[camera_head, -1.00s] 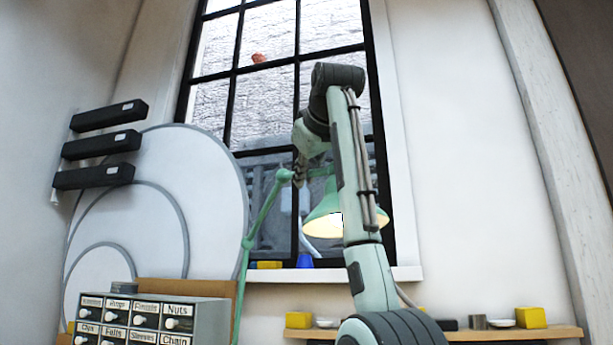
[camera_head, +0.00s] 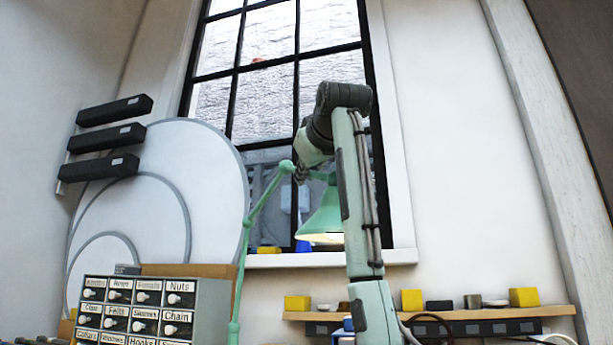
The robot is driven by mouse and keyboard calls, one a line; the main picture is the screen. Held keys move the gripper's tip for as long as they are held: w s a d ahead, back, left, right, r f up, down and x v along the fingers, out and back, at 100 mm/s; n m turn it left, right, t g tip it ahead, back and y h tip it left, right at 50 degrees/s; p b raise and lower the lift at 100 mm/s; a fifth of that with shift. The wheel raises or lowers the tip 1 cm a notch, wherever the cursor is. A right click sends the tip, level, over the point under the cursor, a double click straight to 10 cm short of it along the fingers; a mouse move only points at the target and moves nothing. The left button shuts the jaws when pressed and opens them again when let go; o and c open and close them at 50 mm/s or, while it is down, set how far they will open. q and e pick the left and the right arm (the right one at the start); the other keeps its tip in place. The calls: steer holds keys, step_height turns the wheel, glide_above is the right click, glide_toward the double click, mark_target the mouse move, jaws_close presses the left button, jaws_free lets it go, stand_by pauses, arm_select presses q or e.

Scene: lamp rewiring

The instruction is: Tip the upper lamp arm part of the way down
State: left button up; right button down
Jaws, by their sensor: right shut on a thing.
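The green desk lamp stands in the middle, before the window. Its lower arm (camera_head: 256,215) rises to an elbow joint (camera_head: 286,167). The upper lamp arm (camera_head: 317,174) runs right from that joint, partly behind my right gripper. The green lampshade (camera_head: 323,216) hangs at its end, its right side hidden by my right arm. My right gripper (camera_head: 300,176) reaches down from the upper right and is shut on the upper lamp arm close to the elbow joint. Its fingertips are small and partly blend with the lamp. My left gripper is out of view.
A labelled drawer cabinet (camera_head: 140,312) stands at lower left. A wall shelf (camera_head: 460,311) at lower right holds yellow boxes and small jars. Black wall bars (camera_head: 105,138) and a large white disc (camera_head: 215,190) are at the left. The window sill (camera_head: 385,258) is behind the lamp.

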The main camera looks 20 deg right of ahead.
stand_by(0.3)
steer(key=c, duration=1.5)
jaws_free()
steer(key=shift+c, duration=0.2)
steer(key=shift+s, duration=0.1)
steer(key=s+a, duration=0.1)
steer(key=s, duration=1)
steer(key=shift+s+r, duration=0.35)
steer(key=shift+s, duration=0.05)
steer(key=shift+a, duration=0.1)
